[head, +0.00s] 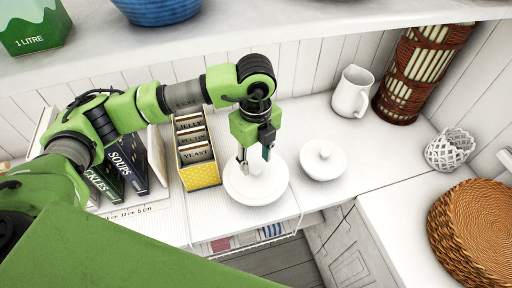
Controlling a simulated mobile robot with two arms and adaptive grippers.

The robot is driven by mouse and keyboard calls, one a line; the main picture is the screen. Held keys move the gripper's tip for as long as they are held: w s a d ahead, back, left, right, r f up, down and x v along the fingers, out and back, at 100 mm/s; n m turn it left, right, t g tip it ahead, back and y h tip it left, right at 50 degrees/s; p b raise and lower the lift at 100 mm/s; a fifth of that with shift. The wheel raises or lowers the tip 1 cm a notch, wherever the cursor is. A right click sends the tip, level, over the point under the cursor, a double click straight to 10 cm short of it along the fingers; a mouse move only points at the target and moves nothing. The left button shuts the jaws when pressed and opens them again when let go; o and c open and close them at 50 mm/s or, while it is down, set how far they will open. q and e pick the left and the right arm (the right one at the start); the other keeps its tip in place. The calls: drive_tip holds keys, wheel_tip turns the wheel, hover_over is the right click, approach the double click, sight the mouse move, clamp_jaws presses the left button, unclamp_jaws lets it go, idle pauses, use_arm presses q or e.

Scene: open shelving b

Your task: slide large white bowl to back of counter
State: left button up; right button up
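A large round white bowl (257,193) sits near the front edge of the white counter (160,228). It looks lidded, but my gripper hides its back and middle. My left gripper (255,160) points down over the back part of this bowl. Its two fingers are apart, with white showing between them. I cannot tell whether the fingertips touch the bowl or a knob on it. My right gripper is not in view.
A yellow file box (202,176) stands just left of the bowl, with dark books (128,162) further left. A white jug (351,92) and a wicker vase (412,75) stand at the back right. A shelf (260,42) overhangs the counter's back. Some counter behind the bowl looks clear.

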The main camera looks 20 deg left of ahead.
sight(256, 168)
use_arm(q)
drive_tip(key=shift+f+p, duration=0.3)
drive_tip(key=shift+f, duration=1.5)
clamp_jaws()
